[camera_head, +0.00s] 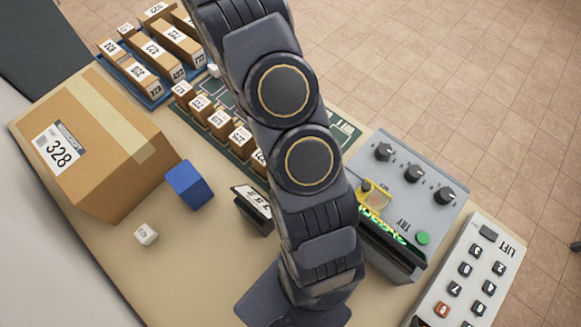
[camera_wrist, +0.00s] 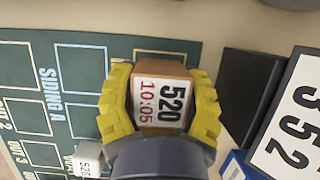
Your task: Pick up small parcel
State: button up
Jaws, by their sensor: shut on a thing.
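In the wrist view, my gripper (camera_wrist: 163,100) has its two yellow fingers shut on a small brown parcel (camera_wrist: 158,72). The parcel's white label (camera_wrist: 160,104) reads 520 in black and 10:05 in red. One finger presses on each side of it. A green board with white outlines (camera_wrist: 80,85) lies behind it; I cannot tell whether the parcel touches the board. In the head view my arm hides the gripper and this parcel. A row of small brown parcels (camera_head: 221,124) stands on the green board (camera_head: 206,88) left of my arm.
A dark stand numbered 352 (camera_head: 254,203), a blue cube (camera_head: 188,185), a white die-like cube (camera_head: 146,234) and a large box numbered 328 (camera_head: 95,145) are on the left. A blue tray of parcels (camera_head: 152,94) is behind. A grey control box (camera_head: 410,185) and keypad (camera_head: 470,275) are right.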

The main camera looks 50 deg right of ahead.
notch_tip(320, 180, up, 10)
dwell(0.6)
jog(key=shift+w, duration=0.1)
